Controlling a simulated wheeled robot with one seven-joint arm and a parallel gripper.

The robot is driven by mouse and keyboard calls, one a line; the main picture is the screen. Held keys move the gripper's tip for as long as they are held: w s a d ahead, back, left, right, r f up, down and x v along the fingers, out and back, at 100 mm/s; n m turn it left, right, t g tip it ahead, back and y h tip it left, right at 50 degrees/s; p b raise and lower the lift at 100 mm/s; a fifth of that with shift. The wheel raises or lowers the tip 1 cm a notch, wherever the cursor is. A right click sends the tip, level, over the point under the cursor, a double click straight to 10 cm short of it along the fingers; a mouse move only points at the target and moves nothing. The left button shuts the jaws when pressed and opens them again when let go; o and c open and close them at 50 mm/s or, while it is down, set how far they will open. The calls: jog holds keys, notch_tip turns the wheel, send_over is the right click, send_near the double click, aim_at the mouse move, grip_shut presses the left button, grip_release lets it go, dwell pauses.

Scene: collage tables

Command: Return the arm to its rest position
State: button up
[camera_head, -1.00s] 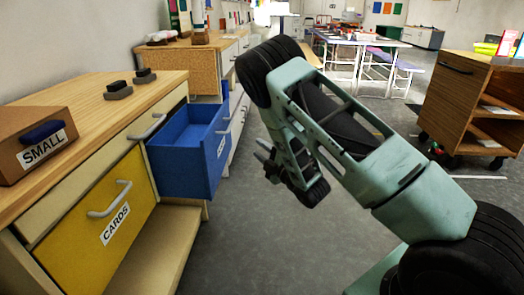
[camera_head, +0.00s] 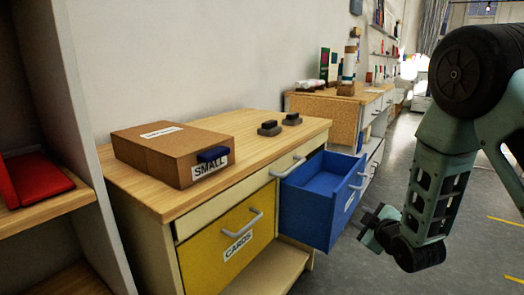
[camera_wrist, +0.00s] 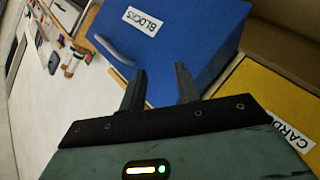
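My gripper (camera_head: 373,228) hangs at the end of my bent arm, on the right of the head view, just right of the open blue drawer (camera_head: 307,210). In the wrist view, the two dark fingers of my gripper (camera_wrist: 160,84) stand apart with nothing between them. Behind them is the front of the blue drawer (camera_wrist: 190,20), with a "BLOCKS" label and a grey handle (camera_wrist: 113,50). The gripper looks apart from the handle, though the exact gap is hard to tell.
A wooden cabinet (camera_head: 290,128) bears a cardboard box (camera_head: 150,150) marked "SMALL" and two dark blocks on grey bases. Its yellow "CARDS" drawer (camera_head: 205,245) is shut. A shelf with a red item (camera_head: 40,178) stands at left. Grey floor (camera_head: 480,250) is clear at right.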

jog(key=s+a+r+m+g+y, duration=0.1)
jog(key=s+a+r+m+g, duration=0.1)
jog(key=s+a+g, duration=0.5)
jog(key=s+a+r+m+g+h, duration=0.1)
jog(key=s+a+r+g, duration=0.1)
jog(key=s, duration=0.8)
jog(key=s+a+r+g, duration=0.2)
jog(key=s+a+g, duration=0.1)
jog(key=s, duration=0.7)
jog(key=s+a+r+m+g+h, duration=0.1)
jog(key=s+a+r+g, duration=0.1)
jog(key=s, duration=0.9)
notch_tip(320, 180, up, 24)
jog(key=p, duration=2.4)
jog(key=shift+w+r, duration=0.25)
jog(key=shift+w, duration=0.15)
